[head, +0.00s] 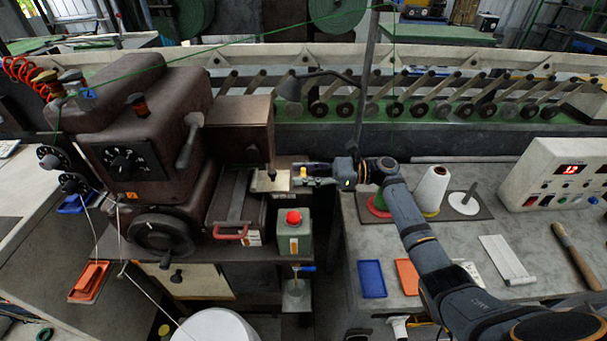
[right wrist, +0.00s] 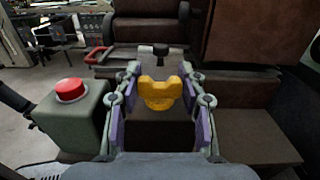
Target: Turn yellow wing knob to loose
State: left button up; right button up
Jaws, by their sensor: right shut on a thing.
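The yellow wing knob (right wrist: 160,94) sits between the two purple-padded fingers of my right gripper (right wrist: 161,85) in the right wrist view. The gripper is shut on it. Only a small bit of the yellow knob (head: 303,171) shows there. The knob's mount and its exact angle are hard to tell. My left gripper is in neither view.
A green box with a red button (head: 293,217) stands just below my right gripper. A white cone (head: 432,187) and a bare spindle stand on the right-hand bench. Blue (head: 371,279) and orange (head: 407,276) trays lie nearer. A control box (head: 556,175) is at right.

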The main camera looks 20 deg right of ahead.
jog(key=o, duration=1.2)
jog(key=shift+c, duration=0.2)
jog(key=v, duration=1.2)
